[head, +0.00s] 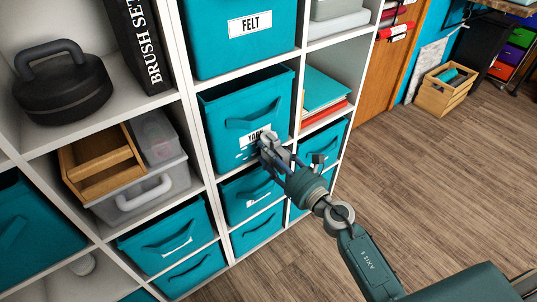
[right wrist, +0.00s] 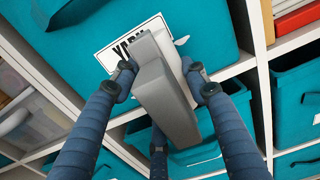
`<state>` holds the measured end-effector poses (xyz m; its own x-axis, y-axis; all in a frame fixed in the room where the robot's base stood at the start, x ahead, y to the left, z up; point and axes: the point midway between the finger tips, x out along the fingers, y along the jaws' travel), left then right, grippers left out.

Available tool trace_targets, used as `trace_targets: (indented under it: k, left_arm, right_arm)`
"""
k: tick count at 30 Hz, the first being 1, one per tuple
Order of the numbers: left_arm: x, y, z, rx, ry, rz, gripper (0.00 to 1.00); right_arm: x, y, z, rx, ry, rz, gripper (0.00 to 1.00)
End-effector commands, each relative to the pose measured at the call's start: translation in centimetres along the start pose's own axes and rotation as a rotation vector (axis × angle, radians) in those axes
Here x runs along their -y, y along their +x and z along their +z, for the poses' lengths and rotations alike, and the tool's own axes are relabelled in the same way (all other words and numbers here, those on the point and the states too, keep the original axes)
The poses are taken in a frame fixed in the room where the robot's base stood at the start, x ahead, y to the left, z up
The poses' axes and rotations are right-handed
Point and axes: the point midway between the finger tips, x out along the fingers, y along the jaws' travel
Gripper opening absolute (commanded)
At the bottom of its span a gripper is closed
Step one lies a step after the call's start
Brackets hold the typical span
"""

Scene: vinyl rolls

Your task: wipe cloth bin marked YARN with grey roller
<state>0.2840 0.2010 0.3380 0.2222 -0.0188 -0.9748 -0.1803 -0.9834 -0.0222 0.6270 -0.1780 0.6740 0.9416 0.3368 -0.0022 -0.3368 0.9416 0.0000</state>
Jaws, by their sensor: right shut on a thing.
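The teal cloth bin marked YARN (head: 237,98) sits in a shelf cubby below the FELT bin. It also shows in the right wrist view (right wrist: 208,22), where its white label is partly hidden. Small pale marks show on its front beside and below the label. My right gripper (head: 270,147) is at the lower front of this bin. In the right wrist view its fingers (right wrist: 160,88) are shut on the grey roller (right wrist: 165,100). The roller's far end is at the label; I cannot tell whether it touches the cloth. My left gripper is not in view.
The white shelf unit (head: 190,92) holds more teal bins, including the FELT bin (head: 240,35) above. A black kettlebell-like object (head: 62,85), a wooden tray (head: 100,163) and teal and red folders (head: 325,93) fill other cubbies.

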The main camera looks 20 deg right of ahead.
Motion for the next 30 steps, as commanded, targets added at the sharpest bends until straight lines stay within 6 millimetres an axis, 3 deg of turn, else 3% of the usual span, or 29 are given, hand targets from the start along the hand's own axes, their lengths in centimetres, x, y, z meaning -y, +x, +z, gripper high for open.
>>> trace_targets:
  k: [3,8,18,30]
  left_arm:
    - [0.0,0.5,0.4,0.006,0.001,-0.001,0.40]
    - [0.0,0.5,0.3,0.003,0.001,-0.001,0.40]
    - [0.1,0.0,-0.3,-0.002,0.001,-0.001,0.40]
    - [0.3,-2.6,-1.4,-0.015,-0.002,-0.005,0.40]
  right_arm:
    - [-1.1,0.0,0.1,0.001,0.002,0.002,0.00]
    - [-0.9,-0.2,0.0,0.001,0.000,0.001,0.00]
    - [-0.9,-2.9,-0.1,0.000,-0.001,0.001,0.00]
    - [-0.8,-6.1,-0.1,0.000,-0.001,0.001,0.00]
